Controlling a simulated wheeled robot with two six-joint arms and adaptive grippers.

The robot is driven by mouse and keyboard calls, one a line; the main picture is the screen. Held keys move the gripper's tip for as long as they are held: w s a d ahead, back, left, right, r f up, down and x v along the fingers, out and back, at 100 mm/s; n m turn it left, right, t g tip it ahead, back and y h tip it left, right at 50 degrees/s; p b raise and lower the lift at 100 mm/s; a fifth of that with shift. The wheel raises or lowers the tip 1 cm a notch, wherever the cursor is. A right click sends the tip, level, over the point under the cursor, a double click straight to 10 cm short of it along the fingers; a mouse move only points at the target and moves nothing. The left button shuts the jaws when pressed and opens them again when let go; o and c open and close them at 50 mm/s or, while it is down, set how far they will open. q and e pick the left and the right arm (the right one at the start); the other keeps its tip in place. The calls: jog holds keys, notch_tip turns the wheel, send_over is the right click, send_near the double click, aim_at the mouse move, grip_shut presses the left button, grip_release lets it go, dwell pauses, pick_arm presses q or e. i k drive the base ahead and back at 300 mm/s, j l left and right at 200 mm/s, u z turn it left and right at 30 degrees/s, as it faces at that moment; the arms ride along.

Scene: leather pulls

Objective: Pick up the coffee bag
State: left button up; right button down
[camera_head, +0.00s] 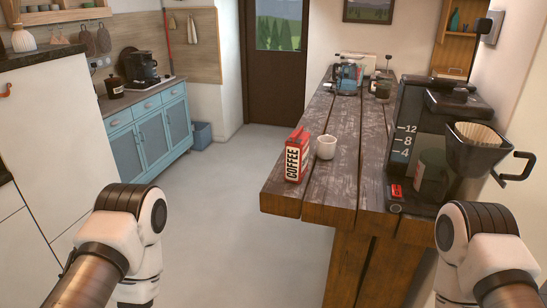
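The coffee bag (297,156) is red and white with "COFFEE" printed in black. It stands upright near the left front corner of the wooden table (335,187). My two arms come in from the lower left and lower right of the head view. Both end at the bottom of the picture, and neither gripper's fingers can be seen. Nothing visible of either arm touches the bag.
A white cup (326,147) stands just right of the bag. A large black coffee maker (408,120) and a filter cone (474,150) occupy the table's right side. A blue cabinet (150,133) stands at the left. The floor (230,215) left of the table is clear.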

aim_at(296, 145)
jog(key=i+j+z, duration=0.1)
jog(key=z, duration=0.3)
jog(key=i+j+z, duration=0.1)
jog(key=j+z, duration=0.15)
jog(key=z, duration=0.15)
jog(key=j+z, duration=0.2)
jog(key=z, duration=0.2)
jog(key=j+z, duration=0.25)
jog(key=z, duration=0.15)
jog(key=i, duration=0.05)
